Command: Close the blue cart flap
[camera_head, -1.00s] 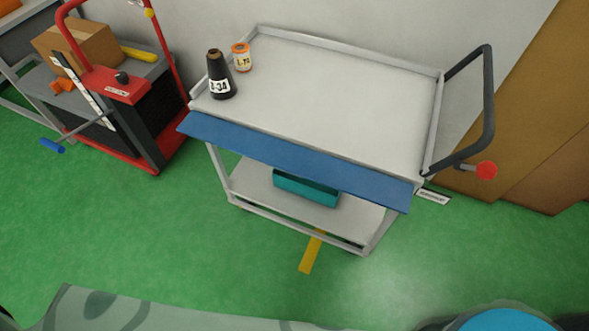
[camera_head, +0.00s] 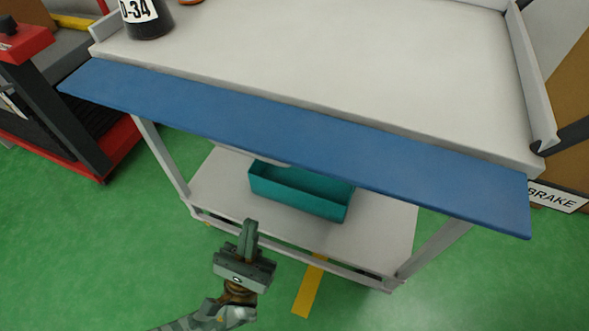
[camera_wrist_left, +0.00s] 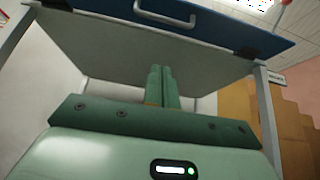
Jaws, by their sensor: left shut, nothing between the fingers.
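The blue flap (camera_head: 290,140) runs along the near edge of the grey cart (camera_head: 340,60) and sticks out toward me, open and roughly level. In the left wrist view the flap (camera_wrist_left: 220,27) shows from below, with a grey handle (camera_wrist_left: 165,16) on its underside. My left gripper (camera_head: 249,228) is shut and empty. It is below and in front of the flap, apart from it, with its fingers pointing up; the closed fingers show in the left wrist view (camera_wrist_left: 162,75). My right gripper is not in view.
A teal bin (camera_head: 300,193) sits on the cart's lower shelf (camera_head: 385,230). A dark cone marked with a label (camera_head: 148,18) stands on the cart top at the back left. A red-framed cart (camera_head: 100,165) is at left. Green floor in front is clear, with a yellow strip (camera_head: 309,290).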

